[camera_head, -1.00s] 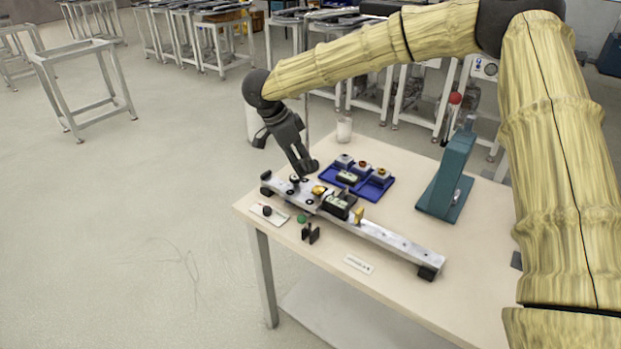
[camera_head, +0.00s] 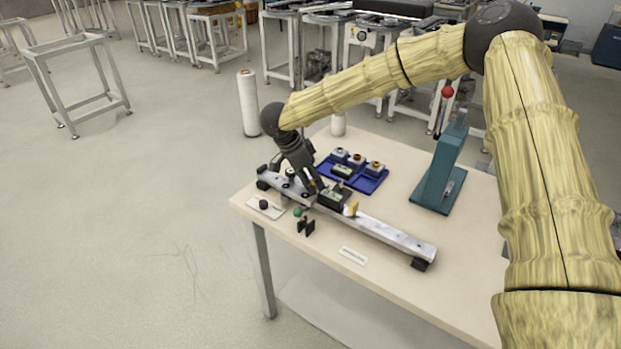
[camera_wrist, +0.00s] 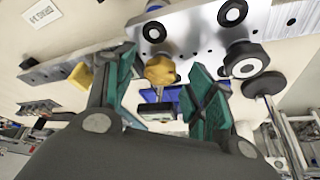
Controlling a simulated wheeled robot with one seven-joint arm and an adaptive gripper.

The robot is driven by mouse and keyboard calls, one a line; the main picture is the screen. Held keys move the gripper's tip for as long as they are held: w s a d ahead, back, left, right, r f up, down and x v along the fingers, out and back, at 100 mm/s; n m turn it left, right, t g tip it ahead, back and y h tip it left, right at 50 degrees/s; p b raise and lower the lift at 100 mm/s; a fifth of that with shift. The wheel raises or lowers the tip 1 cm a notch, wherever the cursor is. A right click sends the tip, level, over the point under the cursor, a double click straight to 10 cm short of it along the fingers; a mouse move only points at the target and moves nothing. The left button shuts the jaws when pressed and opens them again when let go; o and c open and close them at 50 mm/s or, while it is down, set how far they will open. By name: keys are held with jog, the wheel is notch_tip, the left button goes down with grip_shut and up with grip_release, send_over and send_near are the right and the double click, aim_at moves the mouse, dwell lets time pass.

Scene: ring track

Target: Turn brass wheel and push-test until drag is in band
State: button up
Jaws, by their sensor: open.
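The brass wheel (camera_wrist: 160,70) is a faceted knob at the edge of the metal rail assembly. In the wrist view it sits in the gap between the two green-padded fingers of my gripper (camera_wrist: 163,66). My gripper is open, one finger on each side in the picture; I see no clear contact. In the head view my gripper (camera_head: 313,188) points down at the rail (camera_head: 385,233) and largely hides the wheel. A black block with a small display (camera_head: 335,196) sits on the rail beside it; the display (camera_wrist: 157,112) also shows in the wrist view.
A yellow block (camera_head: 351,208) stands on the rail. Behind is a blue tray (camera_head: 374,184) with several small parts. A teal press (camera_head: 440,172) stands to the right. In front are a green knob (camera_head: 297,212), a black stand (camera_head: 306,227) and a white label (camera_head: 353,256). The table's front right is clear.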

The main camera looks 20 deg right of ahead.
jog(key=c, duration=1)
jog(key=shift+r, duration=0.1)
jog(key=shift+r+m+p, duration=0.2)
jog(key=shift+m+p, duration=0.3)
jog(key=shift+p, duration=0.4)
jog(key=shift+w+m+g+p, duration=0.1)
jog(key=shift+m+g+p, duration=0.4)
jog(key=shift+m+p, duration=0.3)
jog(key=shift+w+f+m+g+y+p, duration=0.15)
jog(key=shift+m+g+p, duration=0.15)
jog(key=shift+m+p, duration=0.55)
jog(key=shift+w+f+m+g+y+p, duration=0.15)
jog(key=shift+m+g+p, duration=0.3)
jog(key=shift+m, duration=0.6)
jog(key=shift+s+r, duration=0.1)
